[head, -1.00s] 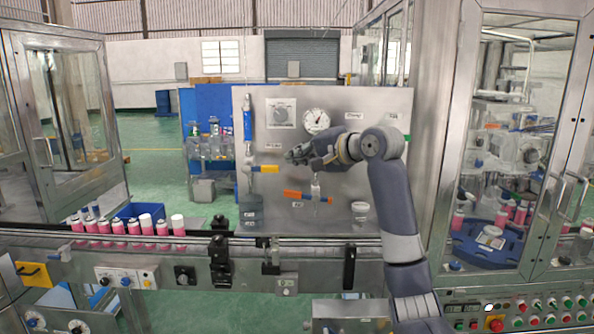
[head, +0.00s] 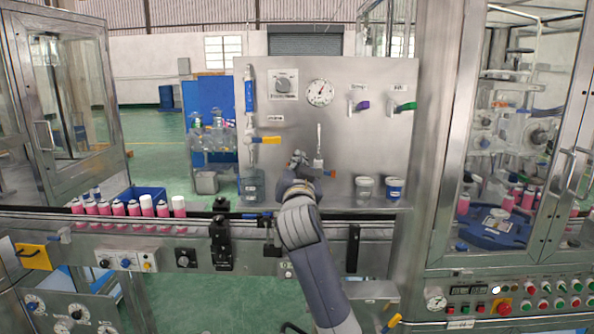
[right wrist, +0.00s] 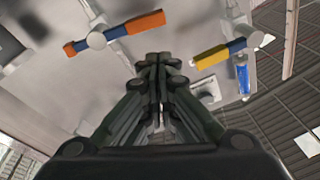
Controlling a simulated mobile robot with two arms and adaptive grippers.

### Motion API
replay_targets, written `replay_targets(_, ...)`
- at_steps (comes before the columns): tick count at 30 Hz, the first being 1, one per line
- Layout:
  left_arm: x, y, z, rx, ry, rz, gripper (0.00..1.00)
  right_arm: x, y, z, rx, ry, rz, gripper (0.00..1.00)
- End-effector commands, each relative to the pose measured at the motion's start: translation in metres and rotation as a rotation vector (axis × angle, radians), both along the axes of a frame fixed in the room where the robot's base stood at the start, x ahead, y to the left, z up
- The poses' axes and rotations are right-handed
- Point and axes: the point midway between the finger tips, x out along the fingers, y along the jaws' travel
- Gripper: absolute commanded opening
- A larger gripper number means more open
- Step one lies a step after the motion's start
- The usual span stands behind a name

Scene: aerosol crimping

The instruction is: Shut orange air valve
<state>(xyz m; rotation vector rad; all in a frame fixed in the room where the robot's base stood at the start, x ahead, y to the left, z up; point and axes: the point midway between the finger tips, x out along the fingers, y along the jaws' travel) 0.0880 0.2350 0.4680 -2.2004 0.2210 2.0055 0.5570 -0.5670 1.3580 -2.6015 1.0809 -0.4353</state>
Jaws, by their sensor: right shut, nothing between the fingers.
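The orange air valve handle shows clearly in the right wrist view (right wrist: 143,23), lying across its pipe with a blue section and a round hub. In the head view only a small orange end (head: 333,175) shows; my right gripper and wrist hide the rest. The right gripper (head: 297,156) is in front of the panel by this valve, just left of its vertical pipe. In the right wrist view its fingers (right wrist: 158,62) are together and empty, below and right of the orange handle. I cannot tell whether they touch it. My left gripper is out of view.
A yellow valve handle (head: 268,140) is just up and left of my gripper. The steel panel (head: 345,135) also carries a gauge (head: 320,92), a purple handle (head: 362,105) and a green handle (head: 405,107). Two cups stand at lower right. A conveyor with pink cans runs in front.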

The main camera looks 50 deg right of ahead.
Motion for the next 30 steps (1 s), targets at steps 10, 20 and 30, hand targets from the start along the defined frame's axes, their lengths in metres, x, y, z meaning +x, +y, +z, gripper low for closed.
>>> replay_targets(10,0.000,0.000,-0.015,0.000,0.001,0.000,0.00,-0.024,0.031,-0.002,-0.250,0.043,-0.148,0.00)
replay_targets(20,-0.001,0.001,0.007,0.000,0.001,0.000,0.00,-0.004,0.002,0.016,-0.258,0.047,-0.156,0.00)
replay_targets(30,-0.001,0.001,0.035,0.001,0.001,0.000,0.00,0.030,-0.043,0.035,-0.256,0.046,-0.155,0.00)
